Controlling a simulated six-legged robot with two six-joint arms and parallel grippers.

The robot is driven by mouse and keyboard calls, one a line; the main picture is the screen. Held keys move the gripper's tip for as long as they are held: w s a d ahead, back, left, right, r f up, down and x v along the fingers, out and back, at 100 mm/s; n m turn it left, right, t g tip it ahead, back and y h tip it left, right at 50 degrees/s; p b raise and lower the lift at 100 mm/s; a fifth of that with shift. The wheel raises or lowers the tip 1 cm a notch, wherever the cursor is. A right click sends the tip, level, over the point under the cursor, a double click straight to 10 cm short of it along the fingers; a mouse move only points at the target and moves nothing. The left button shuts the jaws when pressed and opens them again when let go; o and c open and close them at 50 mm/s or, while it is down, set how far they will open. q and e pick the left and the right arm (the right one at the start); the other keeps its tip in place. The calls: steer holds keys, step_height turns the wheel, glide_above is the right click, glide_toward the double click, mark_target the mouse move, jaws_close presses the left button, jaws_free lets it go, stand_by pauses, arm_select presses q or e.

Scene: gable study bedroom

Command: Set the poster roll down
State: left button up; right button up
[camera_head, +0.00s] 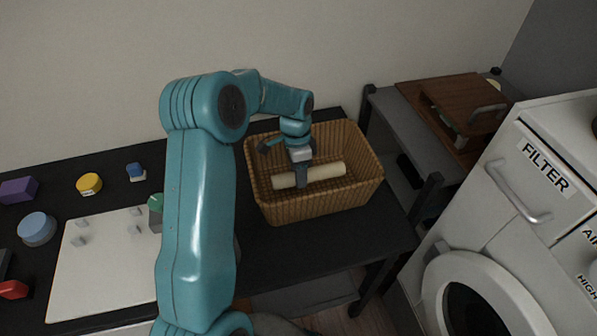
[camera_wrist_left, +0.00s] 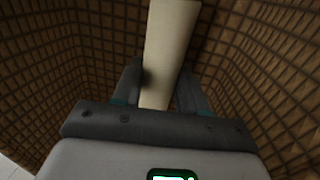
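The poster roll (camera_head: 325,172) is a cream tube lying lengthwise low inside the wicker basket (camera_head: 325,203). In the left wrist view the roll (camera_wrist_left: 168,40) runs between the two dark fingers. My left gripper (camera_head: 302,178) reaches down into the basket from above, around the middle of the roll. In the left wrist view its fingers (camera_wrist_left: 160,85) lie against both sides of the roll, with no clear gap. Whether the roll's underside touches the basket floor is hidden. My right gripper is not in view.
The basket stands on a black table (camera_head: 285,240). To the left are a white board (camera_head: 105,270), a yellow round item (camera_head: 89,184), a blue-grey round item (camera_head: 37,229) and a purple block (camera_head: 18,190). A grey shelf (camera_head: 410,135) and a white washer (camera_head: 480,235) stand right.

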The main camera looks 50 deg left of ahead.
arm_select(q)
steer(key=o, duration=0.4)
steer(key=shift+c, duration=0.2)
steer(key=shift+r, duration=0.3)
step_height(320, 180, up, 12)
steer(key=a, duration=0.1)
steer(key=shift+w+a+f+p, duration=0.2)
steer(key=shift+w+a+p, duration=0.1)
steer(key=shift+w, duration=0.1)
